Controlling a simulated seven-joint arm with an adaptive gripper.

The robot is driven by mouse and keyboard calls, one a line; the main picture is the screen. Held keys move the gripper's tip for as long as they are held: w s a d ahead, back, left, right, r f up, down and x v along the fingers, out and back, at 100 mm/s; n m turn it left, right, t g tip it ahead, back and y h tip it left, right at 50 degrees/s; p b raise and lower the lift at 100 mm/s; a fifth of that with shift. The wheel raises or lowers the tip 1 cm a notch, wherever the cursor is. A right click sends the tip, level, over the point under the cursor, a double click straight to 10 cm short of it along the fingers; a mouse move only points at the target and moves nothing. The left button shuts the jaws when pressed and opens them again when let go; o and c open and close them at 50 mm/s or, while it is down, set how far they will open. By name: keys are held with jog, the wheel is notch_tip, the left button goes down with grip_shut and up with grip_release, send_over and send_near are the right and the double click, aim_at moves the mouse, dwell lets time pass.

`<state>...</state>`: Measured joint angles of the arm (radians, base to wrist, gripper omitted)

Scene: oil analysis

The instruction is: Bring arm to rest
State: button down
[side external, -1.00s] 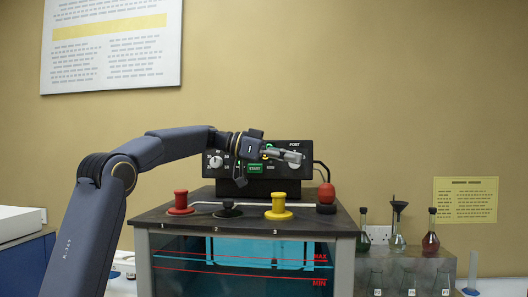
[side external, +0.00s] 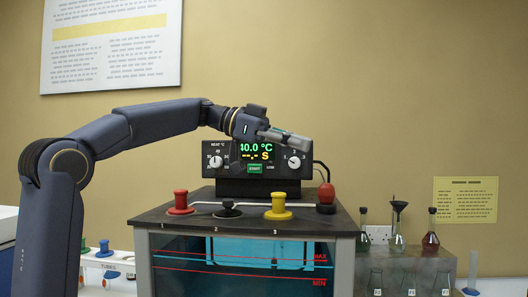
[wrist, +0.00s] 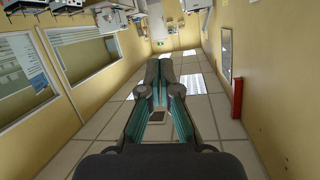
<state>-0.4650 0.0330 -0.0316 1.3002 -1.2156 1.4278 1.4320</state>
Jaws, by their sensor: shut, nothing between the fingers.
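My gripper (side external: 295,142) is shut and empty, held level in the air in front of the top of the control box (side external: 259,185), above the bath's lid. In the wrist view my gripper (wrist: 166,64) shows its fingers together with nothing between them. The wrist camera faces the room, with walls, windows and ceiling panels seen turned. My arm reaches in from the left and bends at a raised elbow.
The bath (side external: 180,223) carries red, black and yellow knobs on its lid and a red one (side external: 326,194) at the right. Glass flasks (side external: 430,240) stand on a stand at the right. A tube rack (side external: 112,270) is at the lower left. The air above is free.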

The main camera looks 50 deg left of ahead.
jog(key=s+d+f+n+g+y, duration=0.1)
jog(key=s+d+f+n+y, duration=0.15)
jog(key=s+f, duration=0.45)
jog(key=s+d+f+n+g+y, duration=0.1)
jog(key=s+d+f+g+y, duration=0.2)
jog(key=s+f, duration=0.4)
jog(key=s+a+f+n+y, duration=0.3)
jog(key=s+a+f+n, duration=0.1)
jog(key=f, duration=0.4)
jog(key=s+a+f+n+y, duration=0.3)
jog(key=a+f+n, duration=0.1)
jog(key=f, duration=0.5)
jog(key=shift+s+f+n+t, duration=0.25)
jog(key=shift+s+n+t, duration=0.05)
jog(key=shift+s+n, duration=0.1)
